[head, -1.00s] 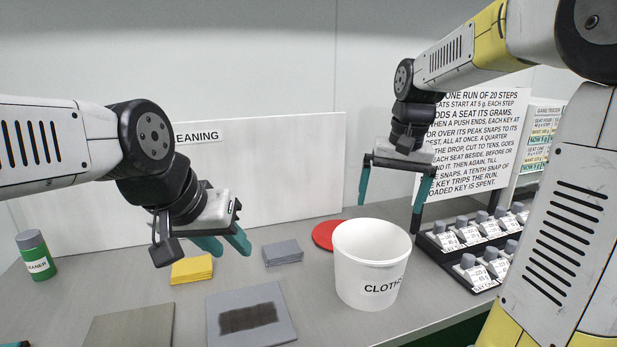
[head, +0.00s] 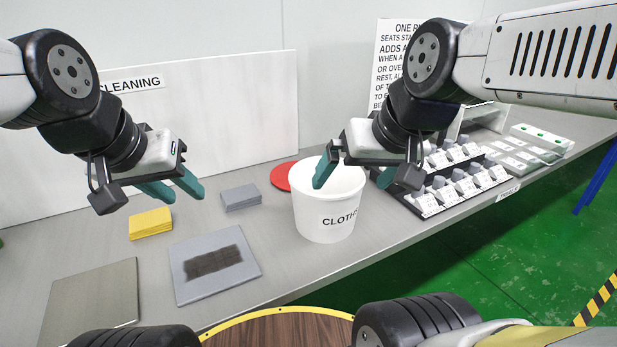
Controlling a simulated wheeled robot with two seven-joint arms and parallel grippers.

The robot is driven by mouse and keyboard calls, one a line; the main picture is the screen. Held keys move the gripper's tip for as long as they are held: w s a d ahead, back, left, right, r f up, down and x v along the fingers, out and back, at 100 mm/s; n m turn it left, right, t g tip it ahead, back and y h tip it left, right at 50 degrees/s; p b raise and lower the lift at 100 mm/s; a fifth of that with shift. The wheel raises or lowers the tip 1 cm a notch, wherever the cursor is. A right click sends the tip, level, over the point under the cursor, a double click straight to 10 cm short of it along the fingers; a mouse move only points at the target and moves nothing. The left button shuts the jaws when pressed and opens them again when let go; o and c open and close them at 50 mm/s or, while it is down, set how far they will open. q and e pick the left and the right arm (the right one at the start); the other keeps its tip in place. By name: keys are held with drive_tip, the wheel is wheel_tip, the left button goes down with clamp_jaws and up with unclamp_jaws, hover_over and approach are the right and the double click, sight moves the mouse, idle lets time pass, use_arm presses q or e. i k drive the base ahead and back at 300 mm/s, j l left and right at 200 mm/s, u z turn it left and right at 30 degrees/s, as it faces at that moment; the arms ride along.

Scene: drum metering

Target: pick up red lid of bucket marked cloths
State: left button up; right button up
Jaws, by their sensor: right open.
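The red lid (head: 283,176) lies flat on the grey table, behind and to the left of the white bucket marked CLOTHS (head: 325,212). The bucket hides part of the lid. The bucket stands upright with its top uncovered. My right gripper (head: 352,180) is open and empty, with its teal fingers over and beside the bucket's right rim; whether it touches the rim I cannot tell. My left gripper (head: 185,197) hangs above the table to the left of the lid, its teal fingers apart and nothing between them.
A yellow cloth stack (head: 151,223), a grey cloth stack (head: 241,197) and a grey board with a dark patch (head: 215,264) lie left of the bucket. A white panel marked CLEANING (head: 220,115) stands behind.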

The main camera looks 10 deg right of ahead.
sight(279, 175)
drive_tip(key=k+j+z, duration=0.4)
drive_tip(key=k+j, duration=0.3)
drive_tip(key=j, duration=0.25)
drive_tip(key=k+j+z, duration=0.45)
drive_tip(key=k+j, duration=0.3)
drive_tip(key=i+l+z, duration=0.1)
drive_tip(key=i+l, duration=0.6)
drive_tip(key=l, duration=0.15)
drive_tip(key=i+l+z, duration=0.1)
drive_tip(key=i+l, duration=0.6)
drive_tip(key=i, duration=1)
